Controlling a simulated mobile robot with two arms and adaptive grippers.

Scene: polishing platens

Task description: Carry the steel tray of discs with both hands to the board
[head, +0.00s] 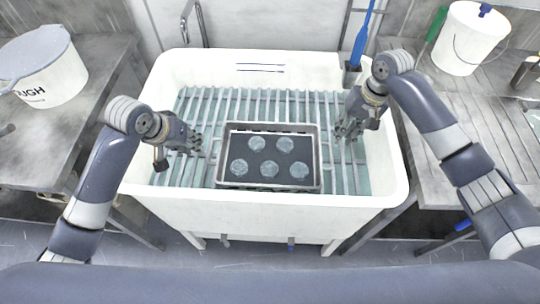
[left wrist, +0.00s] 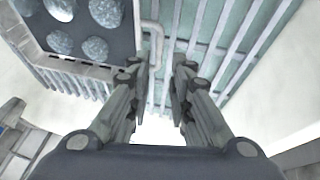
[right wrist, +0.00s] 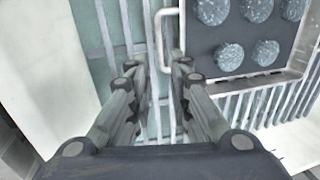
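The steel tray (head: 268,187) lies on the bars inside the white sink, with several pale speckled discs (head: 238,167) on its dark inner surface. My left gripper (head: 198,143) is open just left of the tray. In the left wrist view, a tray handle (left wrist: 158,42) shows ahead of the gap between the fingers (left wrist: 160,66). My right gripper (head: 345,131) is open right of the tray. In the right wrist view, the other handle (right wrist: 160,42) shows ahead of the open fingers (right wrist: 157,70). Neither gripper visibly grips a handle.
The white sink (head: 265,208) has raised walls around the barred rack (head: 250,104). A white bucket (head: 50,80) stands on the left steel bench, another bucket (head: 465,45) on the right bench (head: 480,115). A blue-handled brush (head: 362,40) stands at the sink's back right corner.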

